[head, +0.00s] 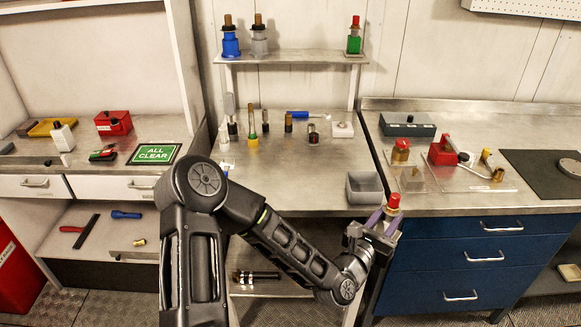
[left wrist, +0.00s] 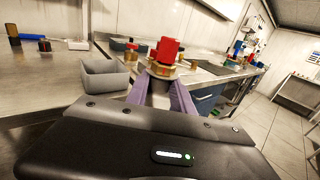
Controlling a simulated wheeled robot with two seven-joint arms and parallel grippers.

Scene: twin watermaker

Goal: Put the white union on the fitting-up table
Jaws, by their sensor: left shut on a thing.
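My left gripper (head: 381,220) is shut on a union with a red cap (head: 393,201) and a brass collar. The left wrist view shows the red cap (left wrist: 166,50) standing up above the two purple fingers. A pale, whitish grey body (left wrist: 156,92) shows between the fingers, and most of it is hidden. The gripper is in front of the gap between the middle steel bench (head: 300,185) and the right bench (head: 460,202). I cannot tell which bench is the fitting-up table. My right gripper is not in view.
A grey open bin (head: 364,188) stands on the middle bench's front right corner, close to the gripper. A raised shelf (head: 290,57) holds blue, grey and green unions. Fixtures, including a red clamp (head: 443,151), stand on the right bench. The middle bench's front is mostly bare.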

